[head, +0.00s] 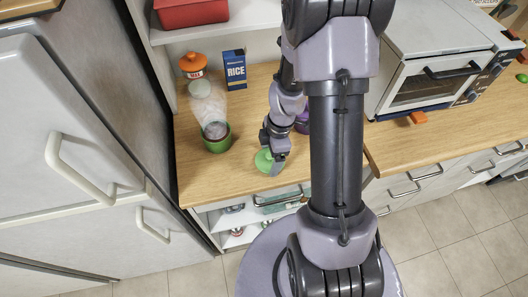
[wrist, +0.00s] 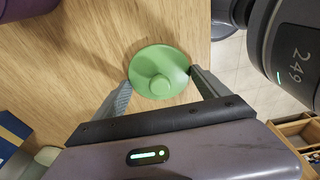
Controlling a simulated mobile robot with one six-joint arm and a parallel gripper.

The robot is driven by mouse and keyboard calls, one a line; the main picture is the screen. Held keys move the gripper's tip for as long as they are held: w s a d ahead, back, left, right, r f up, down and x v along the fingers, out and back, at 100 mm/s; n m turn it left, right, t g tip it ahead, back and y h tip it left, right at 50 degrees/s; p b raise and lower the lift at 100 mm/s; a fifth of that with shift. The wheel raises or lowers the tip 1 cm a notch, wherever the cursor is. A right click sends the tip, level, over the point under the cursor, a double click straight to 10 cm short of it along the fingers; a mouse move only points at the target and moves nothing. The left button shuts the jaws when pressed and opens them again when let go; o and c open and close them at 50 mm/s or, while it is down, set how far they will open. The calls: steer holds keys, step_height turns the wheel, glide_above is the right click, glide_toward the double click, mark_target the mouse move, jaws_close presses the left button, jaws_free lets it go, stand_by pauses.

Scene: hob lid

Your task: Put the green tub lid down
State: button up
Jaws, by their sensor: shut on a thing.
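The green lid (wrist: 160,72) is a round disc with a central knob. In the wrist view, my gripper (wrist: 160,79) has a grey fingertip against each side of it. In the head view, the lid (head: 263,160) shows partly beside my gripper (head: 272,161), near the counter's front edge. I cannot tell if the lid touches the wood. A green tub (head: 216,142) stands open on the counter to the left, with a pale, steam-like plume above it.
The wooden counter (head: 240,185) holds a jar with an orange top (head: 193,65) and a blue RICE box (head: 234,70) at the back. A purple thing (head: 302,123) is partly hidden behind my arm. A toaster oven (head: 430,85) stands right. Bare wood lies between tub and lid.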

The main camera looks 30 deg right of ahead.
steer(key=shift+s+d+r, duration=0.1)
steer(key=shift+s+d, duration=0.3)
steer(key=o, duration=1)
steer(key=shift+w+a, duration=0.15)
steer(key=shift+o, duration=0.9)
